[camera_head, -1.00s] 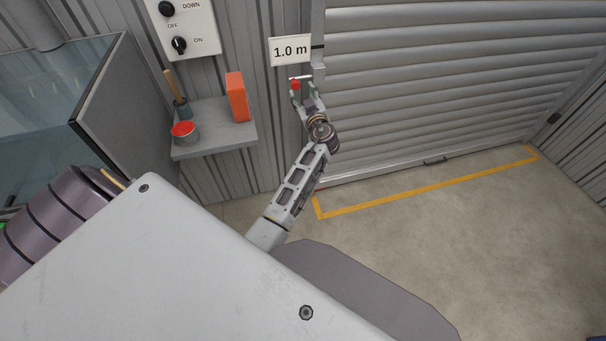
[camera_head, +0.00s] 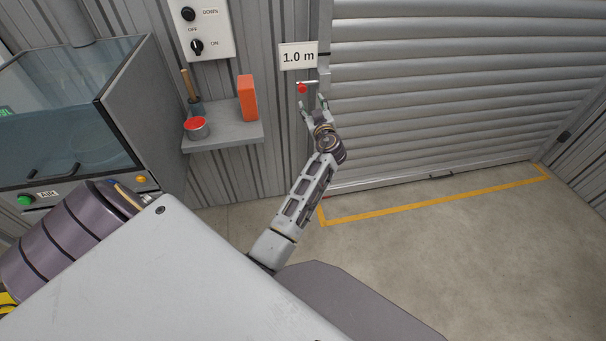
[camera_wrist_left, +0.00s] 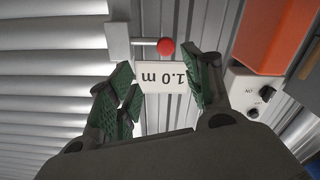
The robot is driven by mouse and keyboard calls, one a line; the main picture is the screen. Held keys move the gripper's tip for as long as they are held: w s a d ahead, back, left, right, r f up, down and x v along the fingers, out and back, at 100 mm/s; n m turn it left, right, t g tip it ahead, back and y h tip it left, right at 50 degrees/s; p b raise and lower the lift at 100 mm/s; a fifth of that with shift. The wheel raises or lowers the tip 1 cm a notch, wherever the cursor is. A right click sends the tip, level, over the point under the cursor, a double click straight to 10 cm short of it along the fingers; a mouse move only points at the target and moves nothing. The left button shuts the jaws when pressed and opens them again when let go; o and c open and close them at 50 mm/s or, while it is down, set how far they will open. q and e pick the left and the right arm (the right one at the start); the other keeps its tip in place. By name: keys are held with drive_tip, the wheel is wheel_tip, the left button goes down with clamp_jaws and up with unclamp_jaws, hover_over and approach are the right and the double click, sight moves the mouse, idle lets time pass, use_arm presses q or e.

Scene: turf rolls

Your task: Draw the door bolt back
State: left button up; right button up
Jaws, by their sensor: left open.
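The door bolt is a thin pale rod with a red knob (camera_head: 302,88) at the left edge of the grey roller door (camera_head: 430,95), just below the "1.0 m" sign (camera_head: 298,56). My left gripper (camera_head: 314,103) is open and just below the knob in the head view. In the left wrist view the red knob (camera_wrist_left: 166,46) stands beyond the open, empty fingers (camera_wrist_left: 157,82), with the rod running left to a pale bracket (camera_wrist_left: 118,40). The knob is not between the finger pads. My right gripper is out of view.
Left of the bolt, a shelf (camera_head: 225,139) holds an orange block (camera_head: 247,98), a red-topped can (camera_head: 196,128) and a brush. A switch box (camera_head: 207,28) hangs above it. A glass-fronted cabinet (camera_head: 70,115) stands further left. Floor before the door is clear inside a yellow line (camera_head: 430,201).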

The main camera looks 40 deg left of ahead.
use_arm(q)
drive_tip(key=s+d+f+m+g+h, duration=0.2)
drive_tip(key=s+d+f+m+h, duration=0.1)
drive_tip(key=s+f, duration=0.4)
drive_tip(key=s+d+f+m+g+h, duration=0.2)
drive_tip(key=s+d+f, duration=0.1)
drive_tip(key=s+f, duration=0.4)
drive_tip(key=shift+s+d+m+h, duration=0.25)
drive_tip(key=shift+s+m+h, duration=0.15)
drive_tip(key=shift+s, duration=0.45)
idle(0.3)
drive_tip(key=shift+r, duration=0.1)
